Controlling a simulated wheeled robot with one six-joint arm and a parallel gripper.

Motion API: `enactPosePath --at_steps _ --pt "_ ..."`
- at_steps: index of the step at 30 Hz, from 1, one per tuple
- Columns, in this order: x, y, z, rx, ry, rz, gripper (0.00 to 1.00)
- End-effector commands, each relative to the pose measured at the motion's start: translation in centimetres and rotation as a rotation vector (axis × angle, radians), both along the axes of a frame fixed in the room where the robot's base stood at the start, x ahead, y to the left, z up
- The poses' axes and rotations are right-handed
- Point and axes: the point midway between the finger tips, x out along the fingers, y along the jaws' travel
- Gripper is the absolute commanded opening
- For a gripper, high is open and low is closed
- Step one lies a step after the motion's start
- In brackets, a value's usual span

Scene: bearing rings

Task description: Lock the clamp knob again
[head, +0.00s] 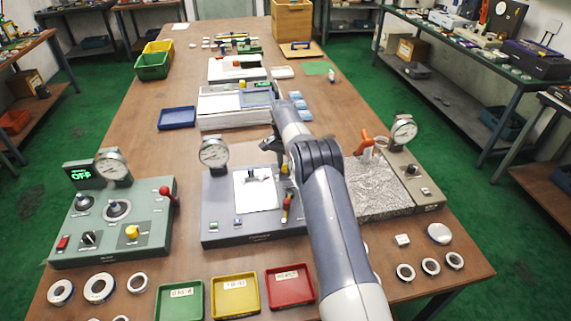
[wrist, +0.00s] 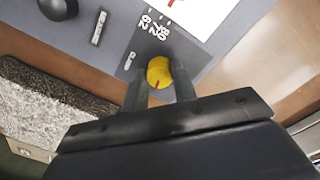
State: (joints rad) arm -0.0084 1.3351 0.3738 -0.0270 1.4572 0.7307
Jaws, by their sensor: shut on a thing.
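In the wrist view white printed marks lie on the grey surface beside the knob. I cannot read from the mark whether the clamp is locked.
A dial gauge (head: 213,152) stands at the station's back left. A granite plate (head: 378,190) with another dial gauge (head: 403,130) is to the right. A green station (head: 110,225) is to the left. Green, yellow and red trays (head: 290,287) and several rings lie in front.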

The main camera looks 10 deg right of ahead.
Motion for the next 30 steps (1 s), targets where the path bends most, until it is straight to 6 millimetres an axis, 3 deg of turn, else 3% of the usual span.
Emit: enactPosePath --at_steps 12,30 --pt "0.09 -0.03 0.1 0.0 -0.003 -0.231 0.04" --pt "0.1 -0.03 0.12 0.001 -0.004 -0.279 0.04"
